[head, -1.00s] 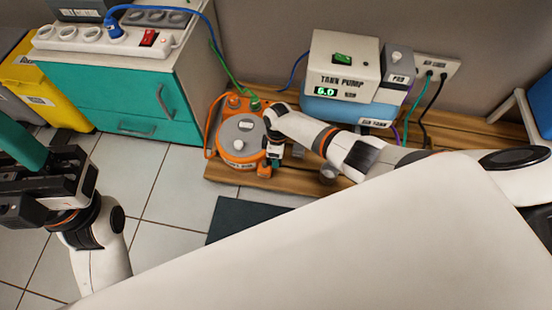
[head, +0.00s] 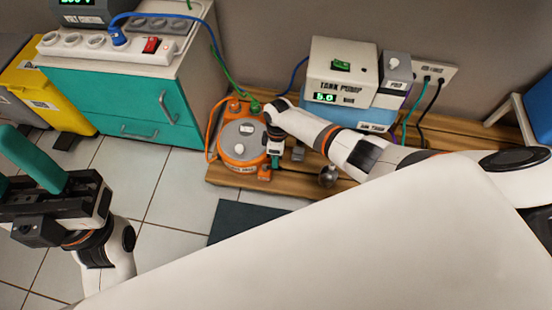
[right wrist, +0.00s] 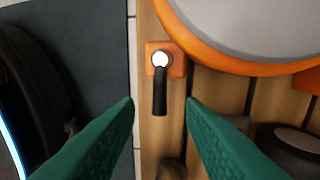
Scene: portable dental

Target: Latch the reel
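The reel (head: 237,132) is a round orange drum with a grey top, on the wooden platform. Its latch (head: 265,173) is a small orange block at the reel's front right. In the right wrist view the latch lever (right wrist: 160,95) is a black handle with a silver pivot, pointing down the picture beside the reel's orange rim (right wrist: 225,66). My right gripper (right wrist: 160,103) is open, its green fingers apart on either side of the lever with gaps showing. In the head view my right gripper (head: 275,160) is beside the reel. My left gripper (head: 18,160) is open and empty at far left, partly cut off.
The tank pump (head: 340,85) stands on the wooden platform (head: 225,177) behind my right arm. A teal cabinet (head: 100,100) with sockets on top is at the back left. An orange hose and green cable run by the reel. The tiled floor (head: 165,220) in front is mostly clear.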

